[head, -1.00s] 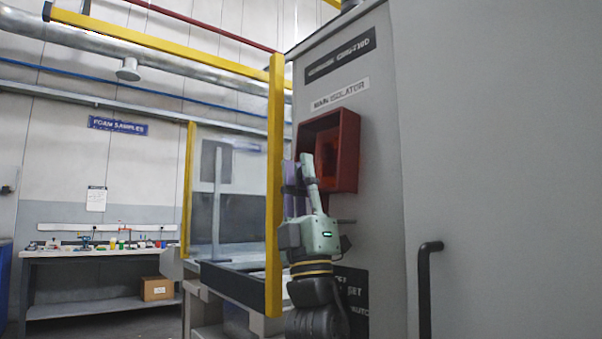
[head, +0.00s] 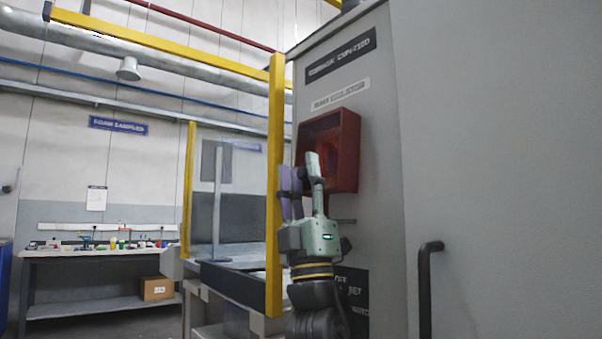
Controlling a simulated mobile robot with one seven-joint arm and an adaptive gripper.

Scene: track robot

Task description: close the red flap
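A red box (head: 350,150) with an open front and a dark red, shadowed inside is fixed to the side of the grey cabinet, under the "MAIN ISOLATOR" label. I cannot clearly tell the red flap from the box's own walls. My gripper (head: 304,175) points up in front of the lower left part of the box and hides some of its lower left edge. A purple part is at its left and a pale grey-green finger at its right, with a gap between them. I see nothing held in the gap. Contact with the box cannot be told.
The tall grey cabinet (head: 375,190) carries a black handle (head: 425,290) at the right. A yellow post (head: 275,200) stands close left of my gripper. A workbench (head: 100,252) with small items is far back left.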

